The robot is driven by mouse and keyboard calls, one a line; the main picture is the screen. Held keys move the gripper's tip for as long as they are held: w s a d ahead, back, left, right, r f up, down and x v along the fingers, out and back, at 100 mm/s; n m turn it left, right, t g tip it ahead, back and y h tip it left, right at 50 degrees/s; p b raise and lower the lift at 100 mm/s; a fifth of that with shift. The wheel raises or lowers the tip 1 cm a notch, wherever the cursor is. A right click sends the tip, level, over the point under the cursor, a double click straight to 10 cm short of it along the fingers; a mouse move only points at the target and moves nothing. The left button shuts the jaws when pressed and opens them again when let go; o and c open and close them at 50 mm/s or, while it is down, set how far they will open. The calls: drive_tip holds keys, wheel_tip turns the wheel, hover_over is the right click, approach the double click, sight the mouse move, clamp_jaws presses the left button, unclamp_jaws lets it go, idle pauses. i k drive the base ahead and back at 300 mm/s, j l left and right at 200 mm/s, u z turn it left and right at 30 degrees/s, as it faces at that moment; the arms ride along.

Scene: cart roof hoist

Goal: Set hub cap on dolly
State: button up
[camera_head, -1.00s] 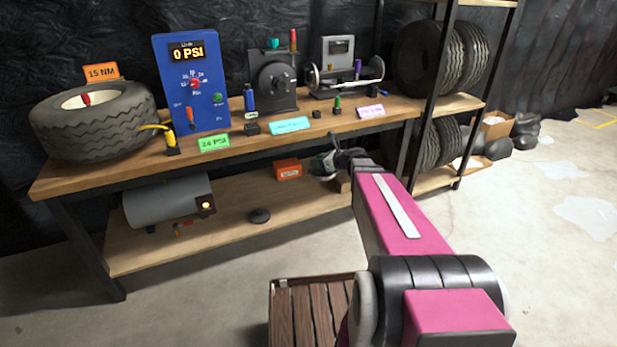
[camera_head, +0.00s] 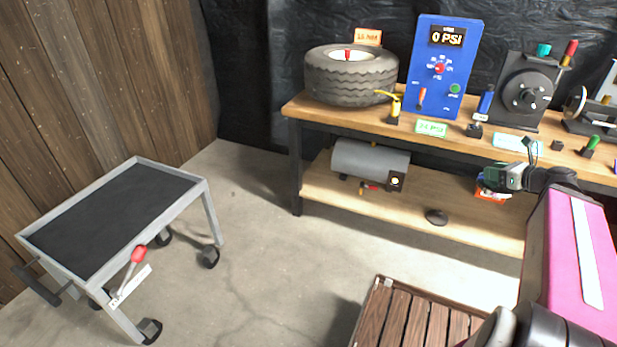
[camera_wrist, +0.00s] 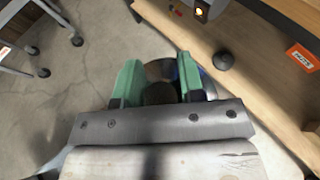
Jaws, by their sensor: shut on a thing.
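My gripper (camera_head: 512,178) is raised in front of the workbench's lower shelf. In the wrist view its green fingers (camera_wrist: 158,88) are closed on a round, dark and silvery thing, apparently the hub cap (camera_wrist: 158,68). The fingers hide much of it, and it is hard to make out in the head view. A grey wheeled cart (camera_head: 196,190), which I take as the dolly, stands at the left. Its black top is empty, and a red-knobbed lever is on its near side. My gripper is well to the right of it.
The workbench (camera_head: 300,106) carries a tire (camera_head: 350,78), a blue gauge box (camera_head: 440,70) and a black machine (camera_head: 524,92). Its lower shelf holds a grey cylinder (camera_head: 368,160) and a black disc (camera_head: 436,216). A slatted wooden deck (camera_head: 412,318) shows below. Floor between cart and bench is clear.

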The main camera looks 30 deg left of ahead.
sight(144, 191)
drive_tip(key=j+u, duration=0.15)
drive_tip(key=u, duration=0.25)
drive_tip(key=i+j+u, duration=0.1)
drive_tip(key=u, duration=0.3)
drive_tip(key=i+u, duration=0.15)
drive_tip(key=u, duration=0.25)
drive_tip(key=i+j+u, duration=0.1)
drive_tip(key=u, duration=0.25)
drive_tip(key=i+u, duration=0.45)
drive_tip(key=i, duration=0.6)
